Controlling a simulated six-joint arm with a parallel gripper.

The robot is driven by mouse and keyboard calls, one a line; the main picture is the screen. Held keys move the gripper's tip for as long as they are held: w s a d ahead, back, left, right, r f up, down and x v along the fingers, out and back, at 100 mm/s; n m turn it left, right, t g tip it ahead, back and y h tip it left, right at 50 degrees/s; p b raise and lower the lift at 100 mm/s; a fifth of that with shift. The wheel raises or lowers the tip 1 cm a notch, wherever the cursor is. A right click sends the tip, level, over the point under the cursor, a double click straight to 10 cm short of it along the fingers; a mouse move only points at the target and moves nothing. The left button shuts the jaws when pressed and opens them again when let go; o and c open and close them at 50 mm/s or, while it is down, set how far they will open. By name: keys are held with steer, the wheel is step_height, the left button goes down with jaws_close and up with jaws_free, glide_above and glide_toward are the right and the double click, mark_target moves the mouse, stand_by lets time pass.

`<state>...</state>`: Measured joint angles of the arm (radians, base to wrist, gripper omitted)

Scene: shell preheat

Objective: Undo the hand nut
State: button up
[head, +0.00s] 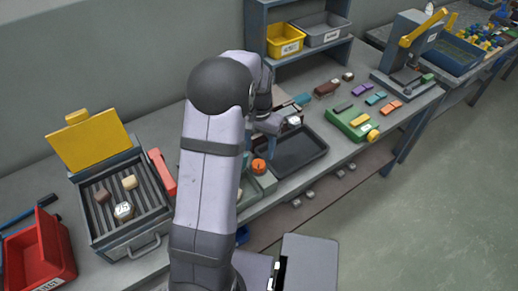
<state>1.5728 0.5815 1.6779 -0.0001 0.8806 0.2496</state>
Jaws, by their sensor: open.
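A round orange knob (259,166), which looks like the hand nut, sits on a grey-green fixture (266,184) just right of my arm. My arm hides the fixture's left part. A yellow round knob (373,135) is at the end of a green block (345,123) farther right; I cannot tell for certain which knob is the hand nut. My gripper (271,143) points down a little beyond and right of the orange knob, apart from it. It is open, and its fingers are small and partly hidden by my wrist.
A black tray (318,157) lies right of the fixture. Left of my arm stands an open heater box (125,238) with a raised yellow lid (88,145) and several small pieces. A red bin (36,255) is far left. A shelf with yellow (284,40) and grey bins stands behind.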

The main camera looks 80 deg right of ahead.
mark_target(257, 164)
steer(key=f+b, duration=0.2)
steer(key=shift+w+d+b, duration=0.1)
steer(key=shift+d+b, duration=0.1)
steer(key=shift+b, duration=0.15)
steer(key=d+h+b, duration=0.1)
steer(key=b, duration=0.2)
steer(key=shift+w+d+f, duration=0.1)
steer(key=shift+f, duration=0.1)
steer(key=r+m, duration=0.1)
steer(key=r+m+b, duration=0.1)
steer(key=shift+w+a+r+m, duration=0.1)
steer(key=shift+a+m, duration=0.1)
steer(key=shift+m, duration=0.1)
steer(key=m, duration=0.1)
steer(key=a+m, duration=0.1)
steer(key=m, duration=0.1)
steer(key=shift+r+y, duration=0.1)
steer(key=shift+y, duration=0.2)
steer(key=m, duration=0.1)
steer(key=a+m, duration=0.1)
steer(key=m, duration=0.1)
steer(key=shift+m, duration=0.3)
steer(key=shift+f+p, duration=0.9)
steer(key=shift+f, duration=2.8)
steer(key=c, duration=1.1)
